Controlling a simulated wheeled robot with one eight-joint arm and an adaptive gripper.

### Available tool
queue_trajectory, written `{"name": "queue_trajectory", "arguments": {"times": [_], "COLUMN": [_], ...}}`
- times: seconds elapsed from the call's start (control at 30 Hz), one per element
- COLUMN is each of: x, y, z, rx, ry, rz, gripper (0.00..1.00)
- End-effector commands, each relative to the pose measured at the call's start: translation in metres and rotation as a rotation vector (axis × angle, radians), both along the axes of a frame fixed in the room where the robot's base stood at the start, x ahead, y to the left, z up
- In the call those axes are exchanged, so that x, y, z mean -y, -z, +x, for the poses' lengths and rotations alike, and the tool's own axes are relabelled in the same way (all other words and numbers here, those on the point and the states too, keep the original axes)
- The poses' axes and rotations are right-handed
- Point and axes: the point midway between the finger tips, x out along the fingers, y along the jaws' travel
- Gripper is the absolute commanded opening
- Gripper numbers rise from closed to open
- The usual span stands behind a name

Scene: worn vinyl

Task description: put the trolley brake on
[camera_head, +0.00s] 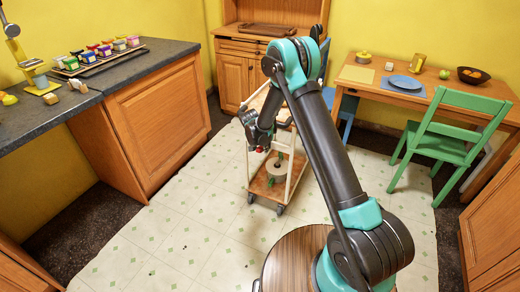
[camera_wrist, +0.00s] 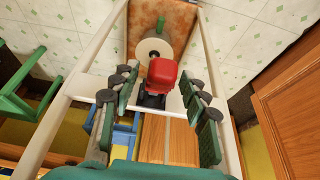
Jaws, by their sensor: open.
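The trolley (camera_head: 265,187) has a cream frame, wooden shelves and dark castors, and stands on the tiled floor behind my arm. My gripper (camera_head: 257,138) is at its left side, above the lower shelf. In the wrist view the trolley's pale rails (camera_wrist: 217,65) run on both sides of my gripper (camera_wrist: 158,75). The fingers are spread apart and hold nothing. A red knob (camera_wrist: 162,72) on a black base shows between the fingertips, with a gap on each side; it looks like the brake handle. In the head view a small red spot (camera_head: 259,149) shows just below my gripper.
A pale round object with green parts (camera_head: 279,164) lies on the lower shelf. A counter (camera_head: 60,112) with jars is at left. A green chair (camera_head: 450,135) and a table (camera_head: 390,88) are at right, a wooden cabinet (camera_head: 230,75) behind. Floor left of the trolley is clear.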

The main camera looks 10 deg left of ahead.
Motion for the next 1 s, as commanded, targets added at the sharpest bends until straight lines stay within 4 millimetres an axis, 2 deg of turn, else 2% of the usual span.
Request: {"name": "queue_trajectory", "arguments": {"times": [0.27,0.63,1.0], "x": [0.0003,0.0003,0.0002], "y": [0.0014,0.0011,0.0016], "z": [0.0006,0.0006,0.0027], "rx": [0.000,0.000,0.006], "ry": [0.000,0.000,0.000], "rz": [0.000,0.000,-0.002], "gripper": [0.45,0.00,0.00]}}
